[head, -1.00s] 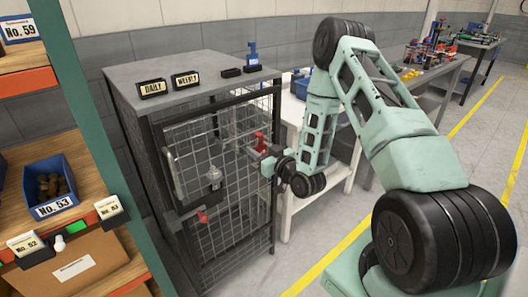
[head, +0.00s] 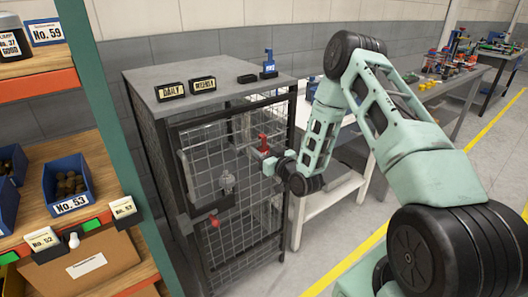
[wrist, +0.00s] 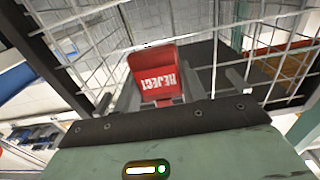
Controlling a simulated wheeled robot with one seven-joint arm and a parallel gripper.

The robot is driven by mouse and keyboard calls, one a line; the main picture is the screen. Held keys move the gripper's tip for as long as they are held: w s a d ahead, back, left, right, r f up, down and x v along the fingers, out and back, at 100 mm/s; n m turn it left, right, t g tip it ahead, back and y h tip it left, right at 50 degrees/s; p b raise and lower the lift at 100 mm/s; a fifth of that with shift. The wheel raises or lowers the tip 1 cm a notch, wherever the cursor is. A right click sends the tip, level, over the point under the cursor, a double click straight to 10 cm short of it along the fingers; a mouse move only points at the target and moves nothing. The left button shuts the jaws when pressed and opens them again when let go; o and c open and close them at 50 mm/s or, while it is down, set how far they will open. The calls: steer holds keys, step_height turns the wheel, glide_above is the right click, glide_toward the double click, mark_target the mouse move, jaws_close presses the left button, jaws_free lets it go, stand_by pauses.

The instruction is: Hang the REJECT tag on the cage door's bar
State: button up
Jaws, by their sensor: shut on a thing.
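My gripper (head: 262,153) is shut on the red REJECT tag (head: 264,142), in front of the upper right part of the cage door. In the wrist view the tag (wrist: 155,75) stands between my fingers, its white lettering upside down. The wire-mesh cage door (head: 240,205) is on the front of the dark cage. A pale bar (head: 184,178) shows at the door's left side. The tag appears apart from that bar. Whether it touches the mesh, I cannot tell.
DAILY (head: 171,91) and WEEKLY (head: 203,85) signs and a blue tag on a stand (head: 268,64) are on the cage top. A shelf with bins (head: 68,185) stands at left. A white bench (head: 330,195) stands right of the cage.

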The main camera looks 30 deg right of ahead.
stand_by(0.3)
steer(key=o, duration=0.9)
steer(key=shift+f, duration=0.1)
steer(key=shift+s+d+b, duration=0.15)
steer(key=shift+s+b, duration=0.25)
steer(key=shift+s, duration=4)
steer(key=shift+s+d+b, duration=0.15)
steer(key=shift+s+b, duration=0.25)
steer(key=shift+s, duration=3.95)
